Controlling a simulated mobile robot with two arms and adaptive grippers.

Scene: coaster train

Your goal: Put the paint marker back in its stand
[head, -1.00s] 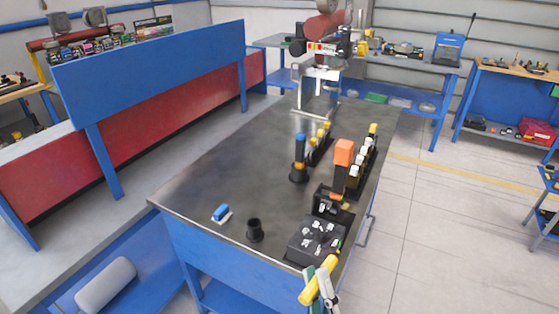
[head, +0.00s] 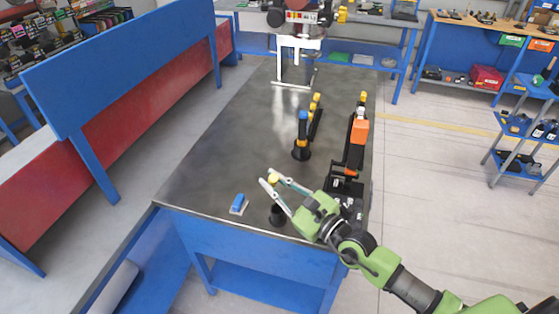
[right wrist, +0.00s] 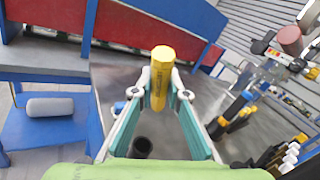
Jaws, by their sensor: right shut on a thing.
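My right gripper (head: 269,180) is shut on the yellow paint marker (head: 273,179) above the near end of the dark worktable. In the right wrist view the marker (right wrist: 161,78) stands roughly upright between the fingertips (right wrist: 158,85). A black, open-topped cup, which looks like the stand (head: 277,215), is on the table just below the gripper, partly behind a finger. In the right wrist view the stand (right wrist: 142,147) shows its dark round opening below the marker, apart from it and apparently empty. My left gripper is not in view.
A blue block on a white base (head: 239,202) lies left of the stand. A blue-topped black and yellow object (head: 302,130) stands upright farther back. An orange block (head: 360,131) and black holders (head: 347,186) line the right edge. The table's left middle is clear.

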